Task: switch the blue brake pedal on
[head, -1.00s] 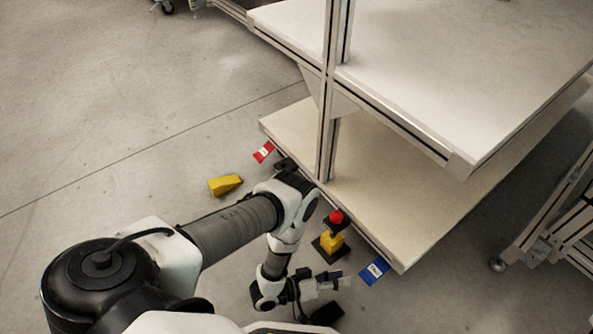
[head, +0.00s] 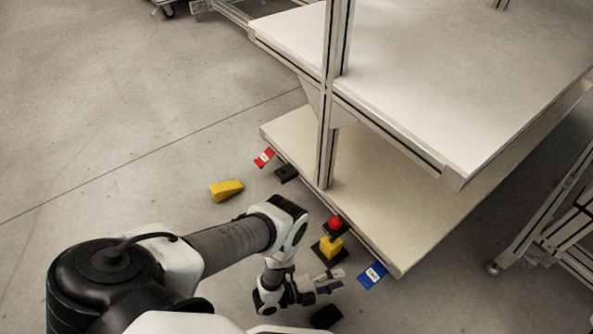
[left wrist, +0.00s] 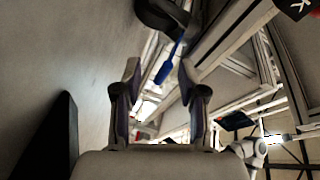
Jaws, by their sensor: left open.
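The blue brake pedal (head: 373,274), a small blue plate with a white label, sticks out at the lower shelf's edge. In the left wrist view a thin blue piece (left wrist: 166,68), likely the pedal edge-on, shows between the fingers' lines of sight. My left gripper (head: 334,280) is open and empty, just left of the pedal and low near the floor. In the left wrist view its two fingers (left wrist: 159,79) stand apart. I cannot tell the exact gap to the pedal; no contact shows. My right gripper is not in view.
A yellow block with a red button (head: 333,242) stands close behind the gripper. A red labelled plate (head: 264,158) and a yellow wedge (head: 227,190) lie farther back. A black block (head: 326,316) is nearby. The shelf (head: 375,195) and its post bound the right; floor at left is clear.

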